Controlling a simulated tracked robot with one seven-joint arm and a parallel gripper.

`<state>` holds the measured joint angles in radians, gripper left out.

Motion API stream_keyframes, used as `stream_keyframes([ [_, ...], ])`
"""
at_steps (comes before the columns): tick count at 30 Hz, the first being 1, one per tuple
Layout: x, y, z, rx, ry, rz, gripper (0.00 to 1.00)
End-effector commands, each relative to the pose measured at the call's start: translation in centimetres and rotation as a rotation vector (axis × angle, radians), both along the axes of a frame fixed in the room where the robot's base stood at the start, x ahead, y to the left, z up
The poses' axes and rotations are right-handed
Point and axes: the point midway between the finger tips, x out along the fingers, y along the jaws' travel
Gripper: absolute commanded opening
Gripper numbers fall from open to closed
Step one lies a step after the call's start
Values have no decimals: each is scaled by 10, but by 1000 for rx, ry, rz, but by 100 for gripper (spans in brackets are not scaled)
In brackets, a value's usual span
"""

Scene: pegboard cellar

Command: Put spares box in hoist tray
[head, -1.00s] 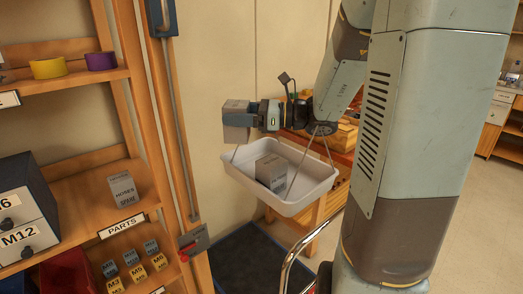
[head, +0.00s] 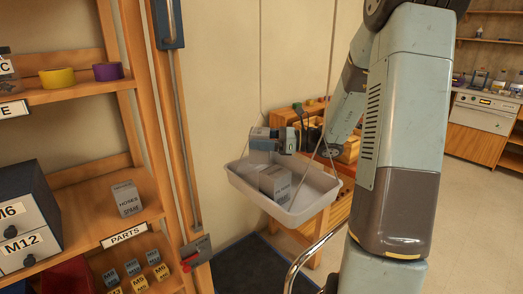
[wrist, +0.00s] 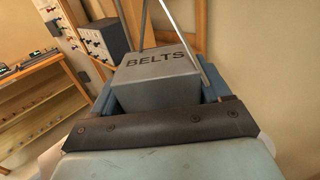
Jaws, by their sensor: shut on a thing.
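My gripper (head: 264,140) is shut on a grey box marked BELTS (wrist: 158,78). In the head view the held box is low over the left back part of the white hoist tray (head: 296,217); I cannot tell if it touches the tray floor. The tray hangs on thin wires. Another grey box (head: 274,183) stands inside the tray, in front of the held one. A similar grey box marked HOSES SPARE (head: 127,198) stands on the shelf at left.
The wooden shelf rack (head: 152,208) at left holds tape rolls, drawers (head: 25,220) and small labelled boxes. A red-handled lever (head: 194,254) is on its post. A wooden bench (head: 318,222) stands behind the tray. The tray's right part looks free.

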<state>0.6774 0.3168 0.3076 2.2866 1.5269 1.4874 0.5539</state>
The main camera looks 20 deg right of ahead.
Motion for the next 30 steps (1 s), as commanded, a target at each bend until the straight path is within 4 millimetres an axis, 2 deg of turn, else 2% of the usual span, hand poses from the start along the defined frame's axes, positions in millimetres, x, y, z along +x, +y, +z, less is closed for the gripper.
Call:
stream_keyframes([
  [5, 3, -4, -6, 0, 1, -1, 42],
  [13, 4, -5, -36, 1, 2, 0, 42],
  [30, 4, -5, -44, 0, 0, -1, 42],
])
